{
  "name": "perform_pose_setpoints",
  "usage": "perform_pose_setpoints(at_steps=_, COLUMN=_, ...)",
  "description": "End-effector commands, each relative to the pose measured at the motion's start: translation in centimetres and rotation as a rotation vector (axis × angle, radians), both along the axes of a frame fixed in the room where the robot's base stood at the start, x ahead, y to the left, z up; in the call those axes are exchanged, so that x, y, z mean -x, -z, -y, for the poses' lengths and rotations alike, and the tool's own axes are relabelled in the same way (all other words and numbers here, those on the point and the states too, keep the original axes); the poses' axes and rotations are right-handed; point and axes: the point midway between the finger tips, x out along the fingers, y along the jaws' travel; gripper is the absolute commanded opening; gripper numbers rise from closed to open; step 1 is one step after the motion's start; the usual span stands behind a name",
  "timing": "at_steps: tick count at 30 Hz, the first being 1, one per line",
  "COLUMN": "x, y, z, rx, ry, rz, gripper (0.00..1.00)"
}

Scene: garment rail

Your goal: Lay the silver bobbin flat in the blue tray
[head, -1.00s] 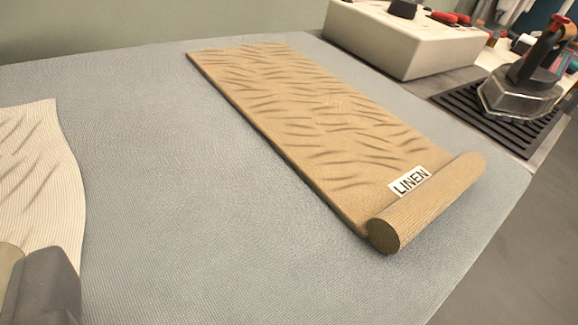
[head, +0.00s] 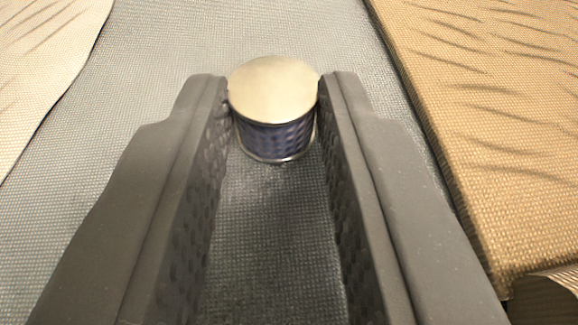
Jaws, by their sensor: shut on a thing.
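A small bobbin (head: 274,90) with a pale silver-gold round top and dark blue thread around its middle stands upright between the fingertips of my gripper (head: 274,105). Both grey fingers touch its sides, and the gripper is shut on it. The bobbin's lower rim shows near the grey cloth surface; I cannot tell whether it rests on it. The blue tray is not in view.
The grey cloth-covered table (head: 265,30) lies under and beyond the gripper. A tan linen cloth (head: 500,110) with a rolled end lies close on the right. A cream ribbed cloth (head: 40,60) lies at the upper left.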

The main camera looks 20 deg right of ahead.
Motion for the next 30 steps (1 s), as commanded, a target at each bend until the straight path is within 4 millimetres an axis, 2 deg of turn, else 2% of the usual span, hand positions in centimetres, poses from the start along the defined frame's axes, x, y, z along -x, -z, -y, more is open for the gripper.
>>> perform_pose_setpoints(at_steps=9, x=0.0, y=0.2, z=0.0, rx=0.001, ry=0.0, rz=0.002, gripper=0.0)
perform_pose_setpoints(at_steps=10, x=0.0, y=0.2, z=0.0, rx=0.001, ry=0.0, rz=0.002, gripper=0.26)
perform_pose_setpoints(at_steps=12, x=0.0, y=0.2, z=0.0, rx=0.001, ry=0.001, rz=0.002, gripper=0.45)
perform_pose_setpoints(at_steps=23, x=0.1, y=-0.1, z=0.1, rx=0.001, ry=0.001, rz=0.003, gripper=0.45)
perform_pose_setpoints(at_steps=30, x=2.2, y=-0.9, z=-0.7, rx=0.002, ry=0.002, rz=0.004, gripper=0.45)
